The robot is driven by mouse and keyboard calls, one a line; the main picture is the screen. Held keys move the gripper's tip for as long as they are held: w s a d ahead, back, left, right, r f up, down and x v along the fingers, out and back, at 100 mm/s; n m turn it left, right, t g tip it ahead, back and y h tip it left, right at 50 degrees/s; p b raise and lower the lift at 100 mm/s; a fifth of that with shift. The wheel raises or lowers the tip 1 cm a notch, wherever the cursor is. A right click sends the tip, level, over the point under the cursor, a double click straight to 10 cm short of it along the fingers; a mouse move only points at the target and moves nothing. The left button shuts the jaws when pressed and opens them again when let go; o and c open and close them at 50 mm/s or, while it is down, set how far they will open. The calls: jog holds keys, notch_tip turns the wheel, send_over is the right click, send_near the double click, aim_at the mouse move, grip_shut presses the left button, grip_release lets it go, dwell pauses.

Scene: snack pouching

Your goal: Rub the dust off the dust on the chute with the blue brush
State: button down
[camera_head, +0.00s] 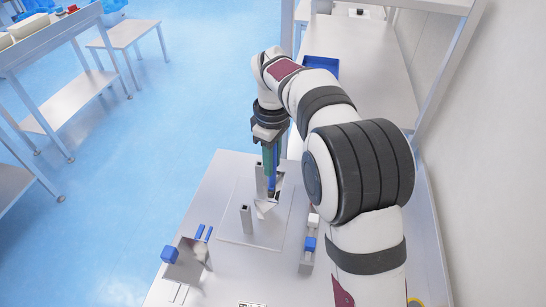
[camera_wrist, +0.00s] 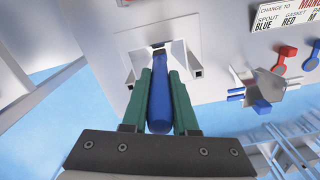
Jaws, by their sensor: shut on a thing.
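My gripper (camera_head: 270,178) has green fingers, shut on the blue brush (camera_wrist: 160,100). In the wrist view the brush handle lies between the two fingers (camera_wrist: 161,104) and points into the pale metal chute (camera_wrist: 179,52). In the head view the brush hangs steeply downward, its lower end at the chute (camera_head: 266,208) on the worktable. The brush's tip is hidden or too small to make out, so I cannot tell whether it touches the chute. I cannot make out dust on the chute.
Two upright posts flank the chute, one in front of it (camera_head: 246,219). A blue block (camera_head: 169,254) and a small metal holder (camera_head: 197,250) stand at left. A rack with a blue piece (camera_head: 310,244) stands at right. A printed label (camera_wrist: 285,17) and red part (camera_wrist: 288,51) show in the wrist view.

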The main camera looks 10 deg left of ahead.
jog(key=shift+s, duration=0.1)
jog(key=shift+w+a+r, duration=0.3)
jog(key=shift+a, duration=0.25)
jog(key=shift+r, duration=5.45)
